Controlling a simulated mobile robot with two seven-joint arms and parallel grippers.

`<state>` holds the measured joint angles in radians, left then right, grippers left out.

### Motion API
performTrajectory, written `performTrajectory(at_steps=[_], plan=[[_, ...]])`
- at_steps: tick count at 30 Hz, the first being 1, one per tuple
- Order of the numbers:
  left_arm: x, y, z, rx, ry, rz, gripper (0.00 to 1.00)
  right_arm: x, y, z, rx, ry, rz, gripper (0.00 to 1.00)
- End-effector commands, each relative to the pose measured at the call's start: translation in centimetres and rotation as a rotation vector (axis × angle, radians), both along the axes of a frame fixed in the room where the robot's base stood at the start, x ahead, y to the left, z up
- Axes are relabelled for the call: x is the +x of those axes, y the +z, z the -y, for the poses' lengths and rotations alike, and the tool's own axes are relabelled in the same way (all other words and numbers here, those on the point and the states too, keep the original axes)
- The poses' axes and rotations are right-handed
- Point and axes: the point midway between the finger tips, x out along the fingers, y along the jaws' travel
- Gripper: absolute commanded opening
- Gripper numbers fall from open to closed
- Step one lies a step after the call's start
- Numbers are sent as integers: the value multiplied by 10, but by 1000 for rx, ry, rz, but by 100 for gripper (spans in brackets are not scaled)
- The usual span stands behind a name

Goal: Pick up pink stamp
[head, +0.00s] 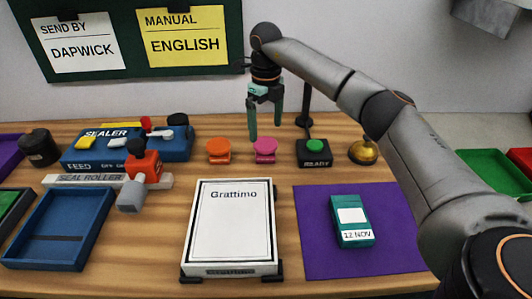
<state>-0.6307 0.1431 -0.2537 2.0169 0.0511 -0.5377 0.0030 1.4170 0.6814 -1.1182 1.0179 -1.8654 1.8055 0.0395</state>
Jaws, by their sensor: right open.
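The pink stamp (265,150) stands upright on the wooden table, left of the black READY box (314,153) with its green button. My right gripper (264,136) is open, with its green fingers pointing down. It hangs above and around the top of the pink stamp in this view; whether it touches the stamp I cannot tell. The right arm reaches in from the right. An orange stamp (218,151) stands a little to the left of the pink one. My left gripper is not in view.
A sealer (80,157) and seal roller (70,181) stand at left, near a blue tray (98,205). A framed Grattimo sheet (231,235) lies in front. A teal box (351,228) rests on a purple mat (312,255). A brass bell (363,153) stands right of the READY box.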

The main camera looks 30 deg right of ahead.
Motion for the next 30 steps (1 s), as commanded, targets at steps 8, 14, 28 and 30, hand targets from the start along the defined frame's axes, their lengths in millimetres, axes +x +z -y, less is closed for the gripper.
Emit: performTrajectory(at_steps=[8, 14, 28, 30], plan=[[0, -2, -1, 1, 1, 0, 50, 0, -28, 0, 0, 0, 1, 100], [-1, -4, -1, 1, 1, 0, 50, -2, -48, -2, 0, 1, -2, 100], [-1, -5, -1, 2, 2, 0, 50, -2, -79, -4, -1, 1, 1, 98], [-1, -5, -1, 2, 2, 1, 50, -2, -79, -4, -1, 1, 1, 90]])
